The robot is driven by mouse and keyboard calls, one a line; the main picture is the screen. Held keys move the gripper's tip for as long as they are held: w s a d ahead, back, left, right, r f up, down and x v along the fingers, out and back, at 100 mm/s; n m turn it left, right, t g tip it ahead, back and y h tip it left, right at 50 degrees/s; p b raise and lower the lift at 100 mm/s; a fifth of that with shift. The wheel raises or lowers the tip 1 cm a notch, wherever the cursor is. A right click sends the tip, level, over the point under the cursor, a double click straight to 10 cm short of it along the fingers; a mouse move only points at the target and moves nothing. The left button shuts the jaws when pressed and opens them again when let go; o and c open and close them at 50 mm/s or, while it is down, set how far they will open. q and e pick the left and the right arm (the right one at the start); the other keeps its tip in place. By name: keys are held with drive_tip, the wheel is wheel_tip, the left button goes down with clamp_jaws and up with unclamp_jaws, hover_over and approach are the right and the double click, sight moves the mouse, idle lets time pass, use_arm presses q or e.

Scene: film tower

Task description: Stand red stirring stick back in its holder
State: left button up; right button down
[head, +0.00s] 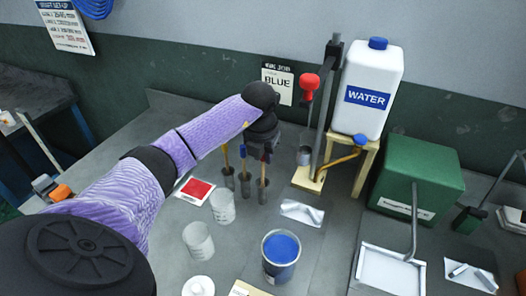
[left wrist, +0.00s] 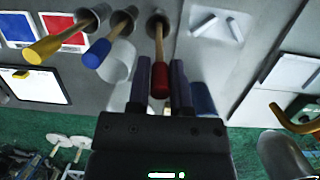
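The red stirring stick (left wrist: 159,80) has a red handle and a wooden shaft. In the left wrist view its handle lies between the two fingers of my left gripper (left wrist: 160,84), which appear closed on it from both sides. Its shaft runs to the mouth of a grey metal holder (left wrist: 151,20), and its lower end is hidden inside. In the head view my left gripper (head: 264,152) is above the row of holders (head: 262,191) and hides most of the handle. The blue stick (left wrist: 98,53) and yellow stick (left wrist: 42,50) stand in the neighbouring holders. My right gripper is not in view.
Clear cups (head: 222,207) and a blue paint can (head: 281,256) stand in front of the holders. A red card (head: 195,190) lies left. A wooden stand (head: 309,178), water jug (head: 369,88) and green box (head: 419,177) are to the right.

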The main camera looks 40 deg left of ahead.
use_arm(q)
drive_tip(key=o, duration=0.4)
drive_tip(key=r, duration=0.3)
drive_tip(key=s+r+p, duration=0.1)
drive_tip(key=r, duration=0.2)
drive_tip(key=d+r, duration=0.1)
drive_tip(key=r, duration=0.2)
drive_tip(key=shift+s+r, duration=0.35)
drive_tip(key=shift+r, duration=0.05)
